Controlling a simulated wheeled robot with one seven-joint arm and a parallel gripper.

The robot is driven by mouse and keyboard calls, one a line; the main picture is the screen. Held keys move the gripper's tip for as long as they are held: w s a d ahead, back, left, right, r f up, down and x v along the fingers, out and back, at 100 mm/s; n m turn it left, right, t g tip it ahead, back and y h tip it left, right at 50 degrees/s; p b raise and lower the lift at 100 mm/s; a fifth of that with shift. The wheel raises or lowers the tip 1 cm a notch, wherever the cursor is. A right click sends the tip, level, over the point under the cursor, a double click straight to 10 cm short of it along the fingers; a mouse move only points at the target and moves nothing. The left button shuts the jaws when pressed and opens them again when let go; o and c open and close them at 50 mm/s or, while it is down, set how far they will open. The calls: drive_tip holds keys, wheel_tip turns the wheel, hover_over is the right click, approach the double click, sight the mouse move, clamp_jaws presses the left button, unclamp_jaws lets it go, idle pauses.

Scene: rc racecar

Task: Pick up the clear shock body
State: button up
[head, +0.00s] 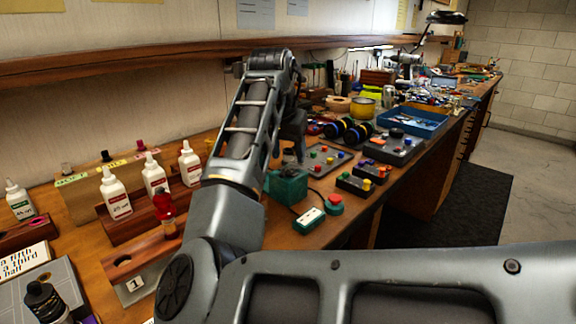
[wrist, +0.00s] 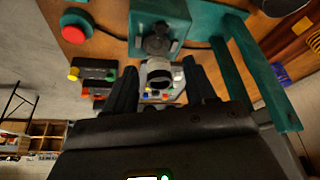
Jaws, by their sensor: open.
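A pale, see-through cylindrical piece, which looks like the clear shock body (wrist: 161,70), shows between my fingertips in the wrist view. I cannot tell how far it is from them. My gripper (wrist: 160,82) is open, with one dark finger on either side of that piece and no visible contact. A teal block-like fixture (wrist: 160,18) with a dark round part stands just beyond. In the head view, the green fixture (head: 287,188) sits on the bench below my gripper (head: 293,150), which is partly hidden by my arm. A small greyish piece above the fixture is too unclear to name.
A red button (head: 334,204) and a green-and-white box (head: 309,220) stand in front of the fixture. Button panels (head: 320,158) lie to its right, with a blue tray (head: 412,120) farther back. White bottles (head: 115,195) and wooden racks stand left. The bench's front edge is close.

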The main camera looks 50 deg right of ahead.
drive_tip(key=shift+d+f, duration=0.1)
drive_tip(key=shift+f, duration=0.15)
drive_tip(key=shift+c, duration=0.3)
clamp_jaws()
